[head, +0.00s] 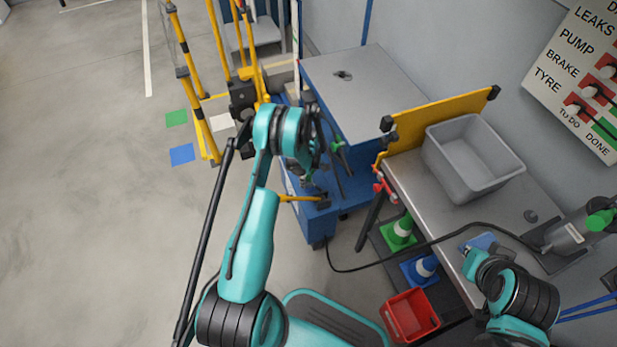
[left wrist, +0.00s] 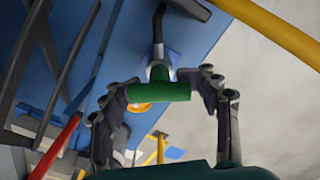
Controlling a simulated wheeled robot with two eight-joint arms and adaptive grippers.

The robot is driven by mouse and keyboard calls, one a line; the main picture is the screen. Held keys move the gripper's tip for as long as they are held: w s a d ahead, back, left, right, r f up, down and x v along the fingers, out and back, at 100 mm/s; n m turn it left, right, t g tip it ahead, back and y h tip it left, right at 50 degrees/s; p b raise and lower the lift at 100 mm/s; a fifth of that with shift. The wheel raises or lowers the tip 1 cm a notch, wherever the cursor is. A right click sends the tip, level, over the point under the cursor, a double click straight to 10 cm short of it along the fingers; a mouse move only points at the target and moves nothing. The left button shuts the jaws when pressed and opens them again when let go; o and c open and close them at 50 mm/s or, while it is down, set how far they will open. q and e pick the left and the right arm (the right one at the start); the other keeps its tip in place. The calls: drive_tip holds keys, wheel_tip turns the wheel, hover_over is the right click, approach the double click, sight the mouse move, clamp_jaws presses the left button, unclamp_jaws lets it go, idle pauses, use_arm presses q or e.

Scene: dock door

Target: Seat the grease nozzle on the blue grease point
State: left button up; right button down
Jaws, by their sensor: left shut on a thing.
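My left gripper (left wrist: 166,98) is shut on the green handle (left wrist: 170,91) of what looks like the grease nozzle. The handle lies crosswise between the fingers. A metal collar (left wrist: 160,72) and a dark stem or hose extend from it towards the top of the left wrist view. In the head view my left gripper (head: 308,182) is beside the blue cart, largely hidden by its own arm. The nozzle cannot be made out there. An orange ring (left wrist: 138,108) shows behind the handle. I cannot make out the blue grease point.
The blue cart (head: 365,85) stands beside the grey workbench (head: 400,180). A black hose (head: 385,258) loops from the grey pump (head: 568,238) towards the cart. A grey bin (head: 470,155), cones and a red crate (head: 410,318) are at the right. Open floor lies left.

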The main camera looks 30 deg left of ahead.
use_arm(q)
drive_tip(key=shift+f, duration=0.6)
idle(0.3)
drive_tip(key=o, duration=1.2)
drive_tip(key=shift+r+p, duration=2.45)
drive_tip(key=shift+r, duration=3.1)
